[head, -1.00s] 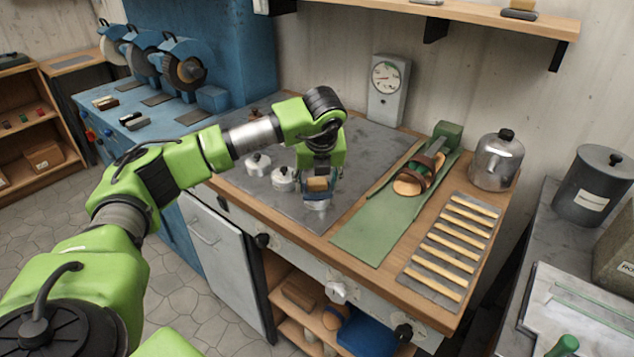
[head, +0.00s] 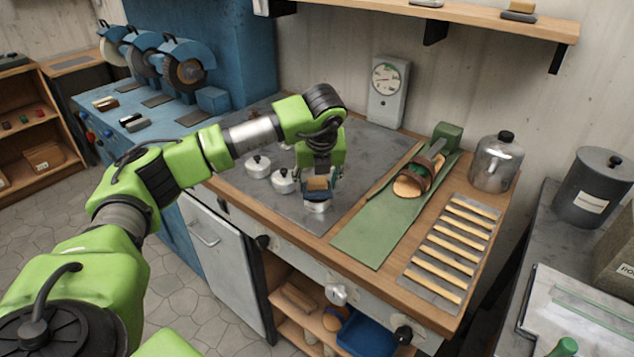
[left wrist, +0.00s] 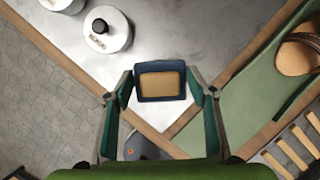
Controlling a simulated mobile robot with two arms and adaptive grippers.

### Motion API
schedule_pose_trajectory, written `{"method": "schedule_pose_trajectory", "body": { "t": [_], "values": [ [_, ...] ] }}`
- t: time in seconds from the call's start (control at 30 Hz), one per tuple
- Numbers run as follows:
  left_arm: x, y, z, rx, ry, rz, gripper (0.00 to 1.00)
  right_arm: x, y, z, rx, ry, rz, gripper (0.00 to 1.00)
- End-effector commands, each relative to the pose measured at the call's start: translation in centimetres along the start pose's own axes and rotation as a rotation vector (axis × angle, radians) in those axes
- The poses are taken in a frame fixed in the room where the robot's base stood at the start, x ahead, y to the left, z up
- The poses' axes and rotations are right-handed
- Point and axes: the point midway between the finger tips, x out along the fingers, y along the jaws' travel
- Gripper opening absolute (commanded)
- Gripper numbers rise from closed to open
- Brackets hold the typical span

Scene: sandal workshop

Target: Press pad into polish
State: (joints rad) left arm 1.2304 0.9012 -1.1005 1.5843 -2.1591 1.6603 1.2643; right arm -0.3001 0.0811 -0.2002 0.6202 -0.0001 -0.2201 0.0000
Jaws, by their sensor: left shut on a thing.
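My left gripper (head: 317,182) is shut on the pad (head: 317,184), a small tan block in a dark blue holder. In the left wrist view the fingers (left wrist: 161,92) flank the pad (left wrist: 160,84) on both sides. In the head view an open-looking pale tin (head: 317,207), perhaps the polish, stands on the grey worktop just below the pad. Whether the pad touches the tin's contents is hidden. My right gripper is not in view.
Two lidded tins (head: 258,165) (head: 283,181) stand left of the gripper. To the right lie a green mat (head: 365,238) with a sandal (head: 412,182) and a slatted rack (head: 450,252). A metal pot (head: 497,165) stands at the back right.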

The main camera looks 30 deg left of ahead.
Motion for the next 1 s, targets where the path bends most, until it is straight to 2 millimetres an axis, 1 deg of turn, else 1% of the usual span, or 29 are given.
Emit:
{"method": "schedule_pose_trajectory", "body": {
  "t": [0.03,0.63,0.73,1.0],
  "values": [
    [-0.7,-0.1,0.3,0.000,-0.002,-0.002,0.34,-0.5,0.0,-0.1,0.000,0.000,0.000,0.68],
    [-5.2,-0.1,2.2,-0.001,-0.004,-0.003,0.34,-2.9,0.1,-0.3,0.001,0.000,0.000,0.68],
    [-5.6,0.0,2.4,-0.001,-0.003,-0.002,0.34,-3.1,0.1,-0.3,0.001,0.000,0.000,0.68],
    [-5.5,0.0,2.4,-0.001,-0.004,-0.002,0.34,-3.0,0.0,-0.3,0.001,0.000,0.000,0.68]
  ]
}}
